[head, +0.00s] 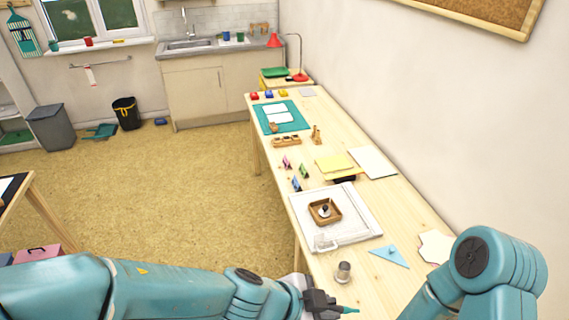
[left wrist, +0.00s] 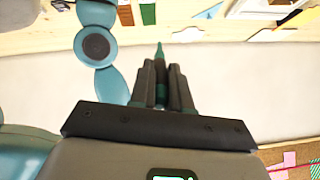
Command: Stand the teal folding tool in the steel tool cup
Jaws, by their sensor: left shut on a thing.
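The teal folding tool (head: 348,309) is held in my left gripper (head: 330,305) near the bottom of the head view, its pointed end sticking out to the right. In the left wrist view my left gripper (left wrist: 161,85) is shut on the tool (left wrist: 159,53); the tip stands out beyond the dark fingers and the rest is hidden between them. The steel tool cup (head: 343,272) stands upright on the wooden table, a little beyond the left gripper in the head view. My right arm comes in at the right, but its gripper is not in view.
Beyond the cup is a white board (head: 358,228) with a clear container (head: 325,242) and a small wooden tray (head: 337,214) holding a dark round-based item. A blue triangle (head: 390,257) lies right of the cup. The wall runs along the table's right side.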

